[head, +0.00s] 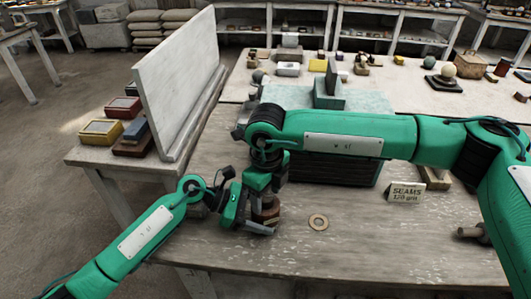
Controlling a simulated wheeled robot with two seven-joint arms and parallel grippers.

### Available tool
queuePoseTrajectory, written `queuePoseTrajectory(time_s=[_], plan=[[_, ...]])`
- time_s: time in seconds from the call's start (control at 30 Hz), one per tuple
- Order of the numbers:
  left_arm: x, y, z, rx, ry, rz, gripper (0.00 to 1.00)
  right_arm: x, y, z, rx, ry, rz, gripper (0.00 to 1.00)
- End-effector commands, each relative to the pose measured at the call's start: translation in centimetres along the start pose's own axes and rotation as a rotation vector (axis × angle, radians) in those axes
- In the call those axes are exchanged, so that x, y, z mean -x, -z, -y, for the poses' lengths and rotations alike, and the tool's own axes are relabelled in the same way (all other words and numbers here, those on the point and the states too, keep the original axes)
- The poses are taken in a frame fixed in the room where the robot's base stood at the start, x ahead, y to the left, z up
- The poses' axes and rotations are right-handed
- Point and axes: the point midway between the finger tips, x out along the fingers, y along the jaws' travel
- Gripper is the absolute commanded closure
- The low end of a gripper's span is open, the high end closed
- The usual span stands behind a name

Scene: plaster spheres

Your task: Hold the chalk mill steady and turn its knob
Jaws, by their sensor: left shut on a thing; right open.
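The chalk mill (267,212) is a small brown, round-sided body standing on the workbench left of centre. My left gripper (260,224) comes in from the left low down and is shut on the mill's body. My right arm reaches across from the right and bends down, so that my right gripper (271,184) is just above the mill, open. The mill's knob is hidden by the grippers, and I cannot tell whether the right fingers are around it or above it.
A flat tan ring (318,222) lies right of the mill. A sign reading SEAMS (405,192) and a dark ribbed block (335,172) stand behind. A tall pale board (178,80) stands at the left.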

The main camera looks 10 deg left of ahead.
Motion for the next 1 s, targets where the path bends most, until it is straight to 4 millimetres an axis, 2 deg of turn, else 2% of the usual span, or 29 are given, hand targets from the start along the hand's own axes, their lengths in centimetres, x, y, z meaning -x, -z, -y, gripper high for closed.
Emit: queuePoseTrajectory(time_s=[1.0], plan=[[0.01, 0.03, -0.02, 0.0, -0.001, 0.0, 0.55, 0.05, -0.13, 0.14, 0.974, 0.001, 0.001, 0.42]])
